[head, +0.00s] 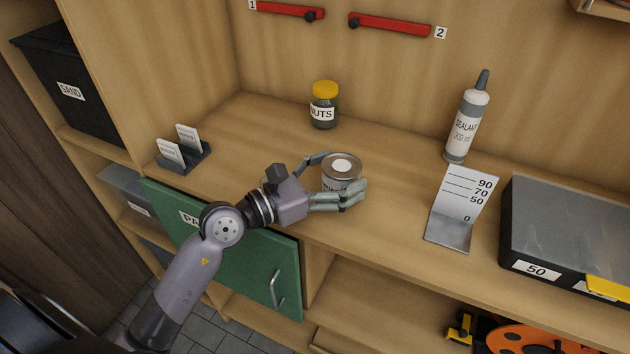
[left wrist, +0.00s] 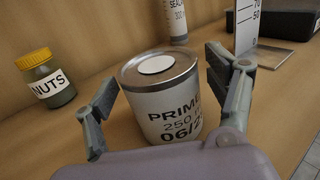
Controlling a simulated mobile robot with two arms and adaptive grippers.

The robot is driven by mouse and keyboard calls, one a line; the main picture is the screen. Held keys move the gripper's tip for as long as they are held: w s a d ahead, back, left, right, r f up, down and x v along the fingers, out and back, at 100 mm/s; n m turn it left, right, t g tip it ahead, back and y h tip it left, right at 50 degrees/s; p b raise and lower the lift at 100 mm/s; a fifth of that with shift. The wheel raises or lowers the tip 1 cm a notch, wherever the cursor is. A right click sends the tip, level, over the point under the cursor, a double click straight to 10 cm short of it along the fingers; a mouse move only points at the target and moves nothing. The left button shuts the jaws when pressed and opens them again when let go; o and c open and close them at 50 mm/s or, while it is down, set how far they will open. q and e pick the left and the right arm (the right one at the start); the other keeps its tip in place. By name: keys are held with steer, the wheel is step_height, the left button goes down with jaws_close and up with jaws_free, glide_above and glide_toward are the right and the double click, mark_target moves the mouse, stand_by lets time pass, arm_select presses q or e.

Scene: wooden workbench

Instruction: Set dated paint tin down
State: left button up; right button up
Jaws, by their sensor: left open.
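The dated paint tin (head: 341,166) stands upright on the wooden workbench (head: 270,145). In the left wrist view the tin (left wrist: 165,100) has a grey metal lid with a white disc, and its label reads "PRIM", "250" and "06/2", the rest being cut off. My left gripper (head: 338,180) is open around the tin, one finger on each side. In the left wrist view a gap shows between the tin and the left finger; the right finger is close to it. My right gripper is not in view.
A yellow-lidded nuts jar (head: 324,106) stands behind the tin. A sealant tube (head: 466,120), a bent height gauge (head: 459,208) and a dark box marked 50 (head: 562,225) are to the right. A small card holder (head: 184,152) stands left. Bench between holder and jar is clear.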

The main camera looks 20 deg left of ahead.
arm_select(q)
steer(key=b+v, duration=0.1)
steer(key=v, duration=0.4)
steer(key=b+v, duration=0.2)
steer(key=v, duration=0.3)
steer(key=shift+f, duration=0.25)
steer(key=shift+s+a+r+b, duration=0.2)
steer(key=shift+s+a+b, duration=0.15)
steer(key=shift+s, duration=0.35)
